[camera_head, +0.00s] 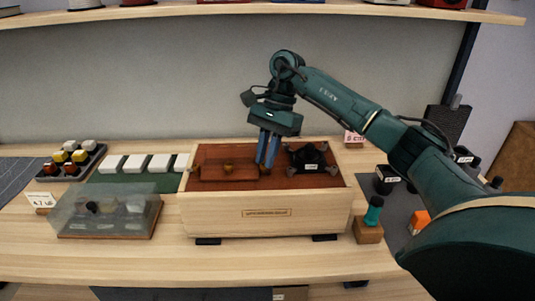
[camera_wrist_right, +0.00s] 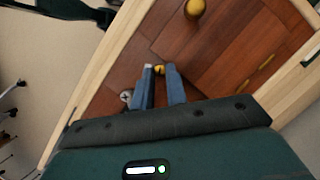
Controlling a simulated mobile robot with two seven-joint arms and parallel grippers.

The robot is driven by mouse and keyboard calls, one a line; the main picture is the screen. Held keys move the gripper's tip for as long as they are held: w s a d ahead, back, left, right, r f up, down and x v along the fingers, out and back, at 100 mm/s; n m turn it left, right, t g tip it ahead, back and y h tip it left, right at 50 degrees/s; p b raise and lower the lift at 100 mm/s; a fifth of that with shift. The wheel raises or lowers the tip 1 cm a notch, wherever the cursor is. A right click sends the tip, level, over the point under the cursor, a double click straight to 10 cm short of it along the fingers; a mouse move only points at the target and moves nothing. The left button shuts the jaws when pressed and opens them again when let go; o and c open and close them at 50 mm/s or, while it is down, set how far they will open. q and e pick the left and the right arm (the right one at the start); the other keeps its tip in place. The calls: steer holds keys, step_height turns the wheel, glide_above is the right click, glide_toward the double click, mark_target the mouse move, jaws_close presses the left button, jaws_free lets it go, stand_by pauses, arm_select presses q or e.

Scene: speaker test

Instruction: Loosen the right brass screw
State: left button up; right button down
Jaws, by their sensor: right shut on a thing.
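A pale wooden box (camera_head: 265,213) with a reddish-brown top panel stands on the table. My right gripper (camera_head: 266,167) points down onto this panel. In the right wrist view its blue fingertips (camera_wrist_right: 160,72) are shut on a small brass screw (camera_wrist_right: 159,69), mostly hidden between them. In the head view the fingers hide this screw. A larger round brass knob (camera_wrist_right: 195,8) stands apart on the panel; it also shows left of the gripper in the head view (camera_head: 228,168). My left gripper is not in view.
A black part (camera_head: 309,158) sits on the panel right of the gripper. A silver cross-head screw (camera_wrist_right: 126,96) is beside the fingers. A clear cover (camera_head: 105,212) stands front left, white blocks (camera_head: 136,163) behind it. A teal-handled tool (camera_head: 374,210) stands at right.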

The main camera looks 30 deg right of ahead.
steer(key=n, duration=0.1)
steer(key=n+g, duration=0.1)
steer(key=n+h, duration=0.1)
steer(key=shift+w+a+r+n, duration=0.15)
steer(key=shift+w+n, duration=0.1)
steer(key=shift+n, duration=0.15)
steer(key=n+g, duration=0.1)
steer(key=n, duration=0.1)
steer(key=shift+a+n+h+p, duration=0.1)
steer(key=shift+n+h+p, duration=0.2)
steer(key=shift+p, duration=0.1)
steer(key=n+p, duration=0.1)
steer(key=n, duration=0.1)
steer(key=shift+w+a+n+g+h, duration=0.1)
steer(key=shift+n+g+h, duration=0.2)
steer(key=shift+h, duration=0.1)
steer(key=shift+n+h+p, duration=0.4)
steer(key=shift+n+p, duration=0.05)
steer(key=shift+n, duration=0.55)
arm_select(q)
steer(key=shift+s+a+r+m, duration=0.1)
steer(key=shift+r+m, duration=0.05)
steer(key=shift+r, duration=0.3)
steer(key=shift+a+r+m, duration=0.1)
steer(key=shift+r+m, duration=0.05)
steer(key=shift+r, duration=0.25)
arm_select(e)
steer(key=shift+a+n+h, duration=0.1)
steer(key=shift+n+h, duration=0.2)
steer(key=shift+n, duration=0.4)
